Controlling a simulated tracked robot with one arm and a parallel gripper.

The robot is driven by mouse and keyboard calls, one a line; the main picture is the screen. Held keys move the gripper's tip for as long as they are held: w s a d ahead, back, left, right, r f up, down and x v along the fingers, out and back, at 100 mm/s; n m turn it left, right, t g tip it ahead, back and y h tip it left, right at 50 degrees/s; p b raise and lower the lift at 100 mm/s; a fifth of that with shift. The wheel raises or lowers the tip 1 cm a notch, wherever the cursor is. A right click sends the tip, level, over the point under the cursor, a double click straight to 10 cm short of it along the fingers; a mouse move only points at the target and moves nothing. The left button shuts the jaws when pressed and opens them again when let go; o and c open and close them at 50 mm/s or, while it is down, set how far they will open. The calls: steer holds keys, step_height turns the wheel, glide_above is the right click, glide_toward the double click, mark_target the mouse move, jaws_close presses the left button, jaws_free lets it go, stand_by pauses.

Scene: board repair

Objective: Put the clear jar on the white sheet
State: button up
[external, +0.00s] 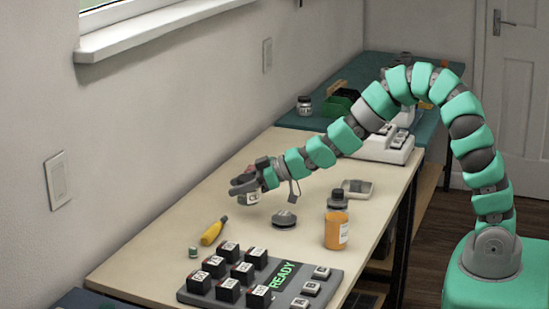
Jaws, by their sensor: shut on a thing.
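My gripper (246,187) reaches out to the left over the pale worktop. It is shut on a small pale block-like thing (253,198) with a dark mark on its face, held a little above the worktop. I cannot tell whether this is the clear jar. A small jar with a dark lid (304,106) stands upright on the green bench at the back, well away from my gripper; whether it is clear is too small to tell. I cannot make out a white sheet in this view.
An amber bottle (337,227), a grey round knob-like thing (284,219) and a shallow dish (357,188) stand right of my gripper. A yellow-handled tool (214,231) lies below left. A grey board (323,297) with several black blocks fills the front. The worktop's left side is mostly bare.

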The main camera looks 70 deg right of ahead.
steer(key=shift+s+r, duration=0.25)
steer(key=shift+s, duration=0.95)
